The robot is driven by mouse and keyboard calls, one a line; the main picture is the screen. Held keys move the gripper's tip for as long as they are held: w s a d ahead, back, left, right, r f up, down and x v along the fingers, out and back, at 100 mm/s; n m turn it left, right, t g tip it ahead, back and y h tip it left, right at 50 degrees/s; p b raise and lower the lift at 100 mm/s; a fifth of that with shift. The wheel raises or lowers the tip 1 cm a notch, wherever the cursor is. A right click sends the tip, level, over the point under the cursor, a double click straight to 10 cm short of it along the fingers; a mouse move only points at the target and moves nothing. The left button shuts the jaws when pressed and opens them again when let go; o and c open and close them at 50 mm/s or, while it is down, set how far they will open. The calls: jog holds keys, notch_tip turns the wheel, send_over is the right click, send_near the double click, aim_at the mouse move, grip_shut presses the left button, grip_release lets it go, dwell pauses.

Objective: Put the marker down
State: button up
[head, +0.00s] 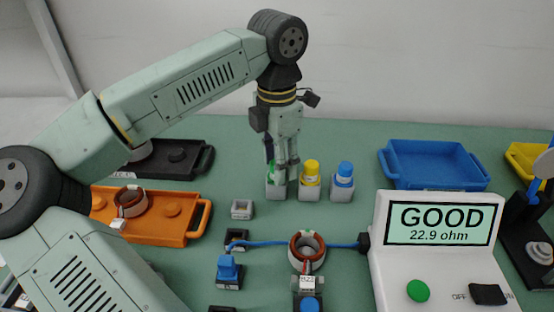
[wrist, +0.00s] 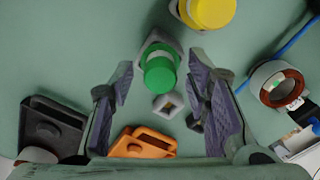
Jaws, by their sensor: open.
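The green marker (wrist: 160,72) stands upright in a grey holder block (head: 277,191), seen from above in the wrist view. In the head view only a bit of the green marker (head: 271,172) shows behind the fingers. My gripper (head: 282,163) is at the holder, pointing down. In the wrist view my gripper (wrist: 163,98) is open, with one finger to each side of the green marker and a visible gap to both.
A yellow marker (head: 311,173) and a blue marker (head: 344,174) stand in holders just to the right. A blue tray (head: 435,183), an orange tray (head: 150,235), a tester reading GOOD (head: 437,225) and a stator (head: 307,250) stand around. Bare table lies behind the holders.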

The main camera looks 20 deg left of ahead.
jog(key=shift+r+p, duration=0.5)
notch_tip(320, 180, up, 12)
jog(key=b, duration=0.1)
jog(key=shift+f, duration=0.1)
